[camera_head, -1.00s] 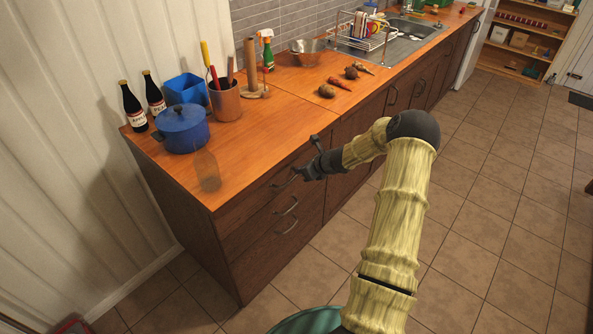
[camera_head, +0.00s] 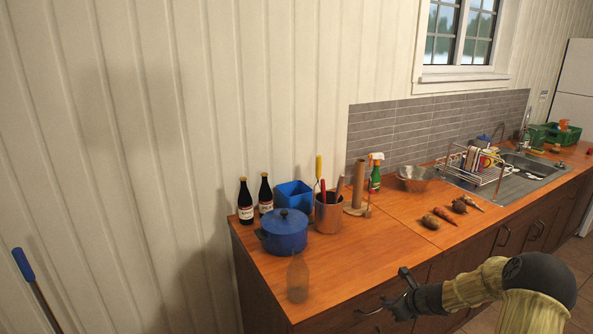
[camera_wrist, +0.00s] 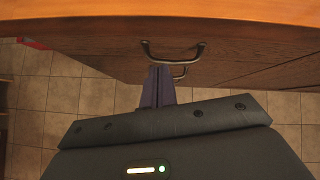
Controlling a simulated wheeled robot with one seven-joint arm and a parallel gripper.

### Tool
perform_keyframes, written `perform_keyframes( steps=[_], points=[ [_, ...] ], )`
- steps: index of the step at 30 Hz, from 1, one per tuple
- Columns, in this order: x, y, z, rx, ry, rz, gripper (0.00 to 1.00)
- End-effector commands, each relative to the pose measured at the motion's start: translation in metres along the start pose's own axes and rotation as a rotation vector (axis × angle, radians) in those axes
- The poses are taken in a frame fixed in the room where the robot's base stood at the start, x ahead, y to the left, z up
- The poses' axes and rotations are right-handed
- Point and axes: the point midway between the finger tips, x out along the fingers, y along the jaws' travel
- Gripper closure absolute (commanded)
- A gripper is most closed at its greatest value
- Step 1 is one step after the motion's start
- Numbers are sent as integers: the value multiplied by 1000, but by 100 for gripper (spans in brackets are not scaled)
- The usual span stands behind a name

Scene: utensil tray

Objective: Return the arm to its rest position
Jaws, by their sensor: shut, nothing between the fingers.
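My gripper (camera_head: 404,285) is at the lower right in the head view, in front of the wooden counter's front edge. In the wrist view its fingers (camera_wrist: 158,88) are together with nothing between them. They point at a dark drawer front (camera_wrist: 95,50) with a curved metal handle (camera_wrist: 172,55). The fingertips overlap the handle area in the picture; I cannot tell whether they touch it. My arm is bent, with its upper part leaving the head view at the bottom right.
The wooden counter (camera_head: 345,265) holds a blue pot (camera_head: 284,232), two dark bottles, a blue container, a utensil holder (camera_head: 328,214) and a clear bottle (camera_head: 297,280) near the front edge. Vegetables, a dish rack and a sink (camera_head: 520,172) lie further right. Tiled floor is at the right.

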Motion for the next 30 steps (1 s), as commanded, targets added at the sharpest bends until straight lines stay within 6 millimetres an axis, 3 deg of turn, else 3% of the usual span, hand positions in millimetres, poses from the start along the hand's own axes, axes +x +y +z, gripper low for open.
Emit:
perform_keyframes(
  steps=[1, 6, 13, 24, 30],
  points=[
    [-6, 17, 15, -115, 24, 30, 100],
    [-33, 78, 46, -557, 113, 149, 100],
    [-85, 151, 67, -1128, 202, 310, 100],
    [-188, 244, 68, -1968, 268, 565, 100],
    [-231, 276, 56, -2313, 263, 674, 100]
  ],
)
